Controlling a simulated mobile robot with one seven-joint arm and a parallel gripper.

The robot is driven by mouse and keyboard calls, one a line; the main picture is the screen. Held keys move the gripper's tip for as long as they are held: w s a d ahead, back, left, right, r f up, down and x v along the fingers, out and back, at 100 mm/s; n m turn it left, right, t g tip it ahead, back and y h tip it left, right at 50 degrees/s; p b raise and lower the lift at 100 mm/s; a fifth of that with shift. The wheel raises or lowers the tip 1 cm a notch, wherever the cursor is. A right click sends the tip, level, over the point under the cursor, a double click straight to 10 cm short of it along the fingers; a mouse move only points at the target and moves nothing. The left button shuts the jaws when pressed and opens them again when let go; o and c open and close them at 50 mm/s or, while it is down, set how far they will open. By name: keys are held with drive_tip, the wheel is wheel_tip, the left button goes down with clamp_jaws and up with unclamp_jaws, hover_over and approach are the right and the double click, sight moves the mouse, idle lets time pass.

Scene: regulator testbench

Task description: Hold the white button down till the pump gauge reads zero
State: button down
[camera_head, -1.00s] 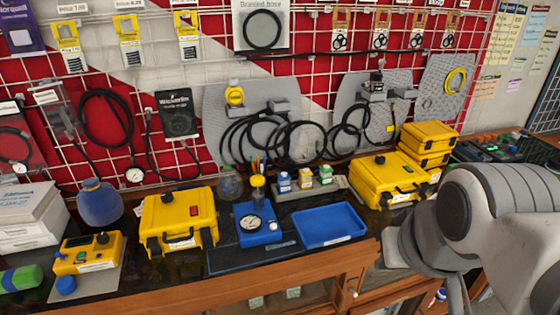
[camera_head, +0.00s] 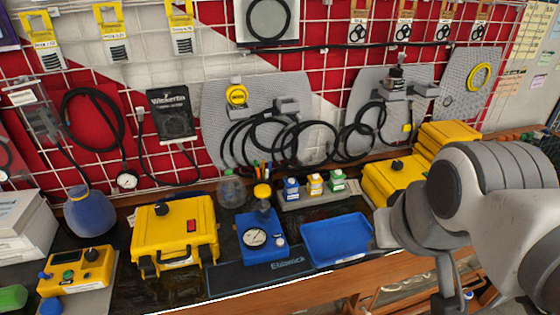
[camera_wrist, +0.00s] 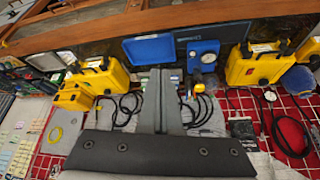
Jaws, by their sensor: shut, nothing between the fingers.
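The pump (camera_head: 262,237) is a small blue box with a round white gauge (camera_head: 255,237) on the bench, with a yellow-topped part behind it. A small pale knob, perhaps the white button (camera_head: 280,241), sits right of the gauge. The gauge's reading is too small to tell. The wrist view, upside down, also shows the pump (camera_wrist: 203,70) and its gauge (camera_wrist: 208,57). My gripper (camera_wrist: 160,76) is shut and empty, apart from the pump. In the head view my arm is at the right, and the fingertips cannot be made out clearly.
An empty blue tray (camera_head: 335,240) stands right of the pump, and a yellow case (camera_head: 175,232) left of it. Small bottles stand in a grey rack (camera_head: 312,194) behind. Black hoses hang on the wall grid. A dark mat (camera_head: 262,274) lies along the front edge.

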drive_tip(key=w+a+f+n+g+h, duration=0.1)
drive_tip(key=w+f+n+h, duration=0.15)
drive_tip(key=w+n, duration=0.35)
drive_tip(key=w+a+f+n+g+h, duration=0.1)
drive_tip(key=w+f+n+h, duration=0.2)
drive_tip(key=w, duration=0.5)
drive_tip(key=w+a+f+n+t, duration=0.3)
drive_tip(key=w+a+f+n, duration=0.7)
drive_tip(key=a+f, duration=0.2)
drive_tip(key=shift+a+f+t, duration=0.25)
drive_tip(key=shift+a+t, duration=0.05)
drive_tip(key=shift+a, duration=0.35)
drive_tip(key=shift+w+f, duration=0.1)
